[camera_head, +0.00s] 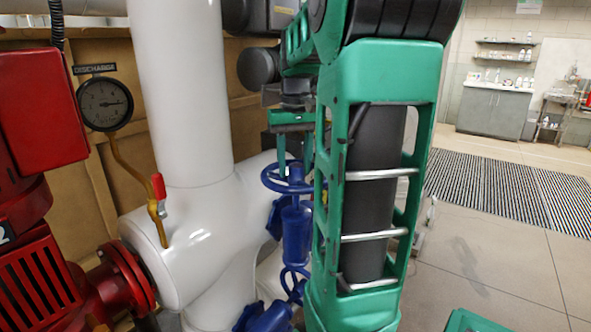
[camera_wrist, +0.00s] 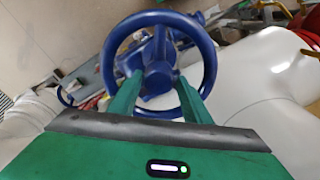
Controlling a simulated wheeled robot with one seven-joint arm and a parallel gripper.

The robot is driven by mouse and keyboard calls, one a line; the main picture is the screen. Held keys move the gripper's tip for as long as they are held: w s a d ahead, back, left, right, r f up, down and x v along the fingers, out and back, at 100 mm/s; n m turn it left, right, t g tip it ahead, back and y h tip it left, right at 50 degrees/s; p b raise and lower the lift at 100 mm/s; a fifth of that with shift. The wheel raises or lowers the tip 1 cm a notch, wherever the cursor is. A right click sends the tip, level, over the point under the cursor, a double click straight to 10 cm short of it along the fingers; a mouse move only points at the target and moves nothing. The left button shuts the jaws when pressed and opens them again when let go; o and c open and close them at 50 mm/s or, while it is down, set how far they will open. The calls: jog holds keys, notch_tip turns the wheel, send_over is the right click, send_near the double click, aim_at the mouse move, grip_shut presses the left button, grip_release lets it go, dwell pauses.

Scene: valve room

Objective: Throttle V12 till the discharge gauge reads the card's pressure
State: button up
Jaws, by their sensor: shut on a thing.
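The blue handwheel (camera_head: 270,181) sits on a blue valve at the white pipe, partly hidden behind my arm. In the wrist view the wheel (camera_wrist: 109,62) faces me, with its hub in the middle. My gripper (camera_head: 294,166) reaches down to it from above. In the wrist view my gripper (camera_wrist: 156,82) has its green fingers either side of the hub, shut on the wheel. The discharge gauge (camera_head: 104,104) hangs at left under a "DISCHARGE" plate; its needle points right, but its numbers are too small to read. No V12 tag or pressure card is visible.
White pipes (camera_head: 185,90) stand left of my arm, with a small red-handled cock (camera_head: 158,186) on the gauge line. Red machinery (camera_head: 40,110) fills the left edge. Open floor and a striped mat (camera_head: 510,190) lie right; a grey cabinet (camera_head: 494,110) stands behind.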

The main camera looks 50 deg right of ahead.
jog(key=shift+s+f+g, duration=0.3)
jog(key=shift+s+f, duration=0.2)
jog(key=shift+f, duration=0.35)
jog(key=shift+c, duration=0.4)
jog(key=shift+w+n, duration=0.1)
jog(key=shift+n, duration=1.1)
jog(key=shift+c, duration=0.3)
jog(key=n, duration=0.3)
jog(key=shift+c, duration=0.2)
jog(key=shift+d+n, duration=0.1)
jog(key=shift+n, duration=0.6)
jog(key=shift+c, duration=0.5)
jog(key=o, duration=1)
jog(key=shift+o, duration=0.8)
jog(key=shift+w+r, duration=0.15)
jog(key=shift+r, duration=3.25)
jog(key=shift+r, duration=0.1)
